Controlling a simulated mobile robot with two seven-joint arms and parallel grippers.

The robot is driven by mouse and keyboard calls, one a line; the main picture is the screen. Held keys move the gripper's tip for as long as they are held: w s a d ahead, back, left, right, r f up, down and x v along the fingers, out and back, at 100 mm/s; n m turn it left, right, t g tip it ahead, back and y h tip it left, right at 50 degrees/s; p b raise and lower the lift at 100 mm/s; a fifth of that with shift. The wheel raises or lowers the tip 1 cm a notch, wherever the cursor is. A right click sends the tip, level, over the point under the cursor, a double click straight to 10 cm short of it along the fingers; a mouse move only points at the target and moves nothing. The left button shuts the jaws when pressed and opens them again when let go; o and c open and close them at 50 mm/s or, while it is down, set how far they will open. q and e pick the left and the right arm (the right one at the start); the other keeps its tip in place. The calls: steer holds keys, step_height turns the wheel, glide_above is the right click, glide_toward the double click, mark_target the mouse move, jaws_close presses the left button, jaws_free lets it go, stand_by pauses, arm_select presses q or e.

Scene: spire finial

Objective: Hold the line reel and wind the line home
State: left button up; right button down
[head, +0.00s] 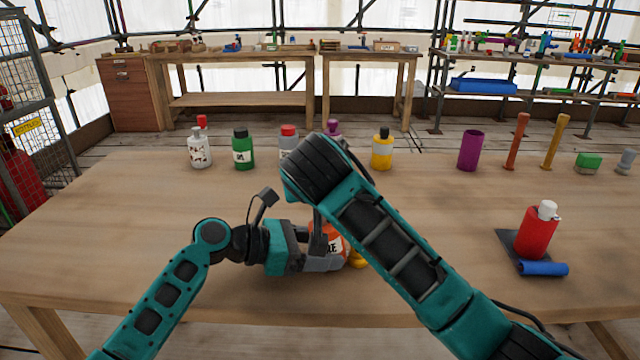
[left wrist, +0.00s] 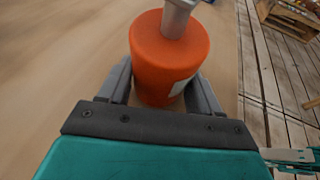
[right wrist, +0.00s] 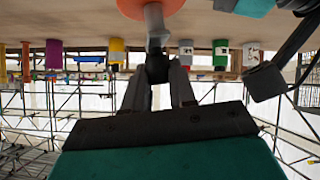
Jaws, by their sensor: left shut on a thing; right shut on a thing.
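The line reel is an orange drum (head: 335,243) with a white label, upright near the front middle of the table. My left gripper (head: 322,263) is shut around its lower body from the left. In the left wrist view the reel (left wrist: 168,55) sits between both fingers, with a grey crank part (left wrist: 177,18) on top. In the right wrist view, turned upside down, my right gripper (right wrist: 157,78) is shut on a dark knob (right wrist: 156,67) of the grey crank (right wrist: 154,25). My right arm hides the reel's top and right gripper in the head view. I cannot make out the line.
A yellow object (head: 358,259) shows partly beside the reel. Several bottles, including a green one (head: 243,149) and a yellow one (head: 382,149), stand behind. A red bottle (head: 535,232) and a blue roll (head: 543,268) are at right. The table's front left is clear.

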steer(key=c, duration=0.9)
jaws_free()
steer(key=v, duration=1.2)
